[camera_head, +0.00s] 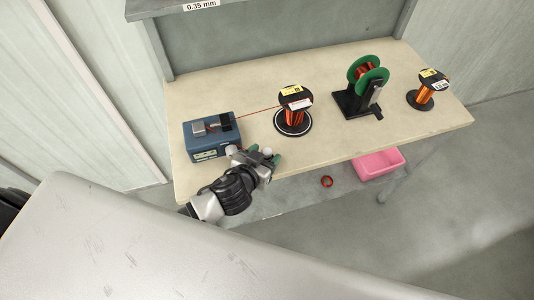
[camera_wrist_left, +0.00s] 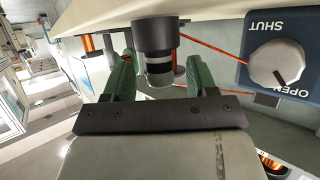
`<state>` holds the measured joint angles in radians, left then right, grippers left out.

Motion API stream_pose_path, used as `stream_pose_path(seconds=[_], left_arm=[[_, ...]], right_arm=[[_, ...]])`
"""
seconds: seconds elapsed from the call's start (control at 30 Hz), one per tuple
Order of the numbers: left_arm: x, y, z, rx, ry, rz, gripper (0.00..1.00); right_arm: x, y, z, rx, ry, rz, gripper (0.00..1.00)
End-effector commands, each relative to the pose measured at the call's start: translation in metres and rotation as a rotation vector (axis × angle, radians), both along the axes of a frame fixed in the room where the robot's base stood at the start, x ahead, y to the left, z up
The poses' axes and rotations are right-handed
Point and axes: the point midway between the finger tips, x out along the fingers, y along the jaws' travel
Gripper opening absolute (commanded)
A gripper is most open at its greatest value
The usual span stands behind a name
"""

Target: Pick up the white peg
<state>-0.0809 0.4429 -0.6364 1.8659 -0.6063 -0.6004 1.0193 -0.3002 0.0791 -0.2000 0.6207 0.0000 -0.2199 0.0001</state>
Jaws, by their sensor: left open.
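My left gripper (camera_head: 266,154) is at the table's front edge, just right of the blue box. In the left wrist view its green fingers (camera_wrist_left: 160,62) are apart. Between them shows a short upright black cylinder with a pale grey-white end (camera_wrist_left: 158,72), probably the white peg; a small pale end also shows in the head view (camera_head: 267,151). I cannot tell whether the fingers touch it. A white round knob (camera_wrist_left: 277,63) sits on the blue box, between the words SHUT and OPEN. My right gripper is not in view.
The blue box (camera_head: 211,136) stands on the table's left, with a red wire running to a copper spool (camera_head: 294,112). A green-flanged winder (camera_head: 366,88) and another spool (camera_head: 427,92) stand farther right. A pink bin (camera_head: 378,163) and a red ring (camera_head: 327,181) are below the table.

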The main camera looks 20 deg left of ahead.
Motion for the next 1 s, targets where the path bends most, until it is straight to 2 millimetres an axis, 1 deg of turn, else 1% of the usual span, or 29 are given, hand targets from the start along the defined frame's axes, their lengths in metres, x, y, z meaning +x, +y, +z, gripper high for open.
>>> stream_pose_path(seconds=[0.1,0.17,0.4,0.47,0.67,0.77,0.87,1.0], left_arm=[[0.000,0.000,0.000,0.000,0.000,0.000,0.57],[0.000,0.000,0.000,0.000,0.000,0.000,0.48],[-0.001,0.000,0.000,0.000,0.000,0.000,0.11],[-0.001,0.000,0.000,0.000,0.000,0.000,0.03],[-0.001,0.000,0.001,0.000,0.000,0.000,0.02],[0.000,0.000,0.004,0.000,-0.002,0.000,0.02],[0.000,0.000,0.012,-0.001,-0.003,0.000,0.02],[0.000,0.000,0.033,-0.003,-0.004,0.000,0.02]], right_arm=[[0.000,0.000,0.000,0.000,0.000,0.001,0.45],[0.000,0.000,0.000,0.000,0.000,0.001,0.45],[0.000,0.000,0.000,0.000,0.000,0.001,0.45],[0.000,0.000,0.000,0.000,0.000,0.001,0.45],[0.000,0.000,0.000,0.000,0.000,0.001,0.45],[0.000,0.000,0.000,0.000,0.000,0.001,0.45],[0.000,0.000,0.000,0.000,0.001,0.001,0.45],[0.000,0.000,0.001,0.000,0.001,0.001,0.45]])
